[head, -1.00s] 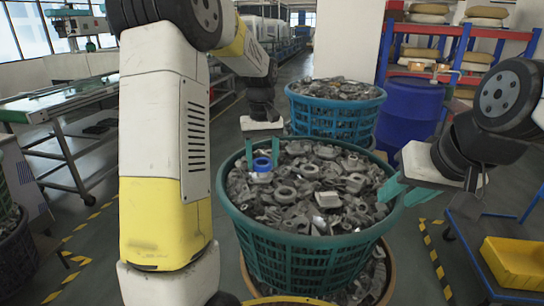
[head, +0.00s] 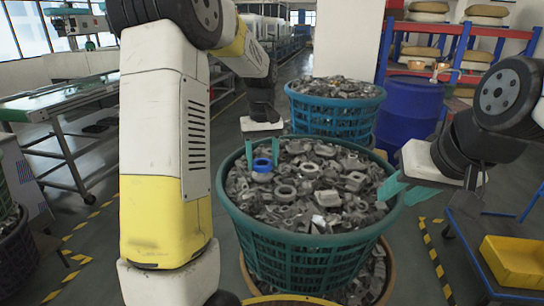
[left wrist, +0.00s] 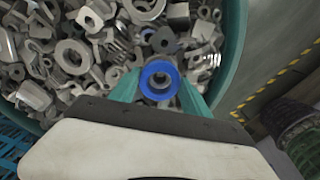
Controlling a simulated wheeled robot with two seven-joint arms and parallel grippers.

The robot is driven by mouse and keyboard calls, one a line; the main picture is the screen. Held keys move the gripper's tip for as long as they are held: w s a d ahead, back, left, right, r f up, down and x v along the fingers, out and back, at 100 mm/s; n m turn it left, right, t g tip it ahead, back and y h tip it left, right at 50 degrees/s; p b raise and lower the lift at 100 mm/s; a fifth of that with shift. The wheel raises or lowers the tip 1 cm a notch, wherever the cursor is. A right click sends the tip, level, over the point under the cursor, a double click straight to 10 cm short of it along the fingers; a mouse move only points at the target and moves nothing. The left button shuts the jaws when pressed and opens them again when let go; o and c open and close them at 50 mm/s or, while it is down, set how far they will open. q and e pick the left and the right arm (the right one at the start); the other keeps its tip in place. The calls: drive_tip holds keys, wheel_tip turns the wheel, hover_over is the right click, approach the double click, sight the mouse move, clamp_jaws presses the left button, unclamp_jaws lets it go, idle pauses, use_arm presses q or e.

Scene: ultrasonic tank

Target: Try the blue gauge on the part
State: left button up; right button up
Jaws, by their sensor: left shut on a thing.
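The blue gauge (head: 262,165) is a small ring at the back left of the teal basket of grey metal parts. It shows from above in the left wrist view (left wrist: 159,80), with grey metal visible through its hole. My left gripper (head: 264,160) points down over the basket and is shut on the gauge between its teal fingers (left wrist: 158,88). I cannot tell whether a part sits inside the ring or lies below it. Several ring-shaped parts (head: 285,192) lie loose in the heap. My right gripper (head: 402,190) is open and empty by the basket's right rim.
The teal basket (head: 300,245) stands in front of me, full to near its rim. A blue basket (head: 338,118) of parts and a blue drum (head: 408,112) stand behind it. A yellow bin (head: 514,262) sits on a blue cart at the right.

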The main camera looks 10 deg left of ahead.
use_arm(q)
drive_tip(key=shift+f, duration=1)
idle(0.4)
drive_tip(key=shift+r, duration=0.15)
idle(1.0)
drive_tip(key=shift+r, duration=2.4)
drive_tip(key=shift+r, duration=2)
